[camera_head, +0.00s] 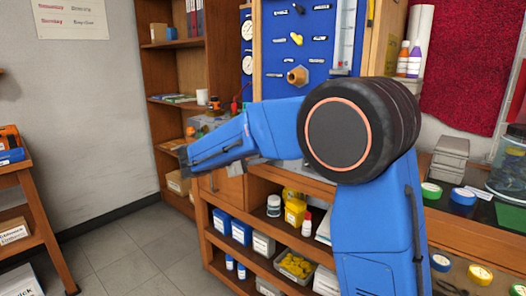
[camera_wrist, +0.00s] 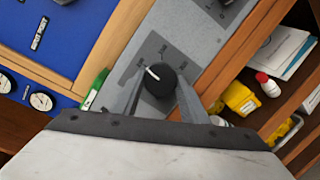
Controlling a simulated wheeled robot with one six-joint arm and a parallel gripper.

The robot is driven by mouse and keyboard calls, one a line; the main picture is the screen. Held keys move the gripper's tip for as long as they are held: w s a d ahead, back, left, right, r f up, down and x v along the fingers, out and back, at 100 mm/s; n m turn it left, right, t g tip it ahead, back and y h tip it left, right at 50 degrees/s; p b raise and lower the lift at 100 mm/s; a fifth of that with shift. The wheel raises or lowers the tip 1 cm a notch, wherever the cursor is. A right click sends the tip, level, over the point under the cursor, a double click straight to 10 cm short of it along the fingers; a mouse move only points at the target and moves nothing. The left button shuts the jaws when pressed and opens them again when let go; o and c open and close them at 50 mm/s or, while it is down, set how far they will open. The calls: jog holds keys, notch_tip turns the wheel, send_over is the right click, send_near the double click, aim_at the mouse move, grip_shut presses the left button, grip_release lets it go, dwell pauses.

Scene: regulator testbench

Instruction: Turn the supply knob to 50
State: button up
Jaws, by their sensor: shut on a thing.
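The supply knob (camera_wrist: 162,82) is black and round with a white pointer line, set on a grey plate (camera_wrist: 150,50) with small dark markings. The pointer aims to the upper left in the wrist view. My gripper (camera_wrist: 160,92) has one finger on each side of the knob and is shut on it. The scale figures are too small to read. In the head view my blue arm reaches left across the bench, and the knob is hidden behind it.
A blue panel (camera_head: 297,45) with gauges and fittings stands behind the bench. A second grey plate (camera_wrist: 228,8) lies beside the first in the wrist view. A green object (camera_wrist: 95,88) is close to my left finger. Shelves below hold a yellow container (camera_wrist: 241,100) and bottles.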

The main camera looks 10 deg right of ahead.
jog(key=n+t, duration=0.1)
jog(key=n, duration=0.4)
jog(key=n+t, duration=0.1)
jog(key=n, duration=0.4)
jog(key=n+t, duration=0.1)
jog(key=n, duration=0.3)
jog(key=shift+s+d+f+n+y, duration=0.1)
jog(key=shift+s+f+n+y, duration=0.2)
jog(key=shift+n, duration=0.1)
jog(key=o, duration=1.1)
jog(key=v, duration=1.7)
jog(key=shift+s, duration=0.25)
